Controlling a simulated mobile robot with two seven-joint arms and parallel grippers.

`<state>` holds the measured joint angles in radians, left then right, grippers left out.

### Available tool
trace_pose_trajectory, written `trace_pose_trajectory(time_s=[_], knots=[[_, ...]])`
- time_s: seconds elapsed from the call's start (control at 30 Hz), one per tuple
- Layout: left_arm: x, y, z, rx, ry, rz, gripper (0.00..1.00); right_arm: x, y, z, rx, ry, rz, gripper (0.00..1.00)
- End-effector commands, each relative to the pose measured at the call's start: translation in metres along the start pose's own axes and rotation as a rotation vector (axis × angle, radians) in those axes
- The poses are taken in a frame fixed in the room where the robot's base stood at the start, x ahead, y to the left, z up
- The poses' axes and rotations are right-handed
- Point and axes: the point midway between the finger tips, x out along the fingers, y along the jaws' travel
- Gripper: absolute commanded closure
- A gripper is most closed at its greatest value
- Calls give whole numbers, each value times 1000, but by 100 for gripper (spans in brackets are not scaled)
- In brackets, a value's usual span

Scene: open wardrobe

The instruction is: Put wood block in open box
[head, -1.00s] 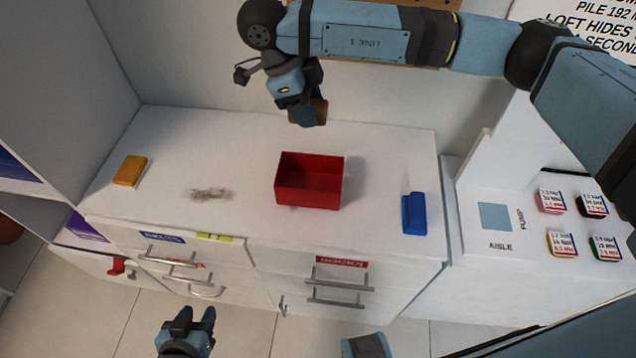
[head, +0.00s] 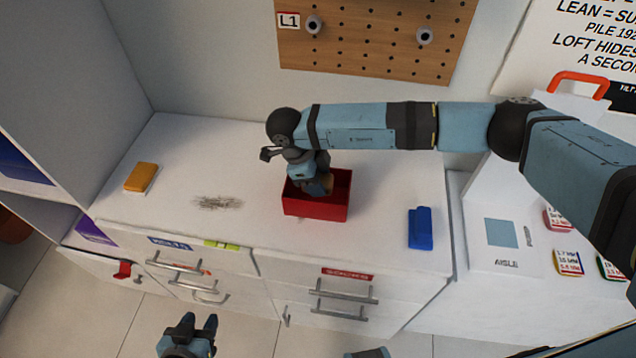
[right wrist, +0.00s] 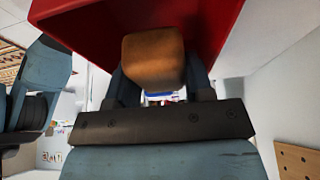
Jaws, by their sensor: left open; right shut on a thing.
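The open red box (head: 315,208) stands on the white counter, its open top facing up. My right gripper (head: 318,184) reaches into its opening and is shut on the wood block (head: 328,182). In the right wrist view the brown block (right wrist: 152,60) sits between the two fingers, with the red box wall (right wrist: 75,30) around it. I cannot tell whether the block touches the box floor. My left gripper (head: 188,335) is open and empty, low in front of the drawers.
A yellow block (head: 141,177) lies at the left of the counter, near a dark smudge (head: 218,202). A blue object (head: 420,228) lies right of the box. Drawers with handles (head: 343,295) are below. A pegboard (head: 375,40) hangs on the wall behind.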

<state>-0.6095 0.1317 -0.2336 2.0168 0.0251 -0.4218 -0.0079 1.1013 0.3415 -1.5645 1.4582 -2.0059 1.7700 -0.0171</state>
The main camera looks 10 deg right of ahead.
Motion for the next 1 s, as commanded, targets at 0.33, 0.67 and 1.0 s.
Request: trace_pose_trajectory(time_s=[0.33,0.67,1.0], knots=[[0,1,0,0,0,1,57,19,0,8,0,-1,0,76],[4,1,7,-7,-6,2,57,28,0,12,0,0,0,76],[4,2,3,-13,-3,3,57,30,0,13,0,0,0,42]])
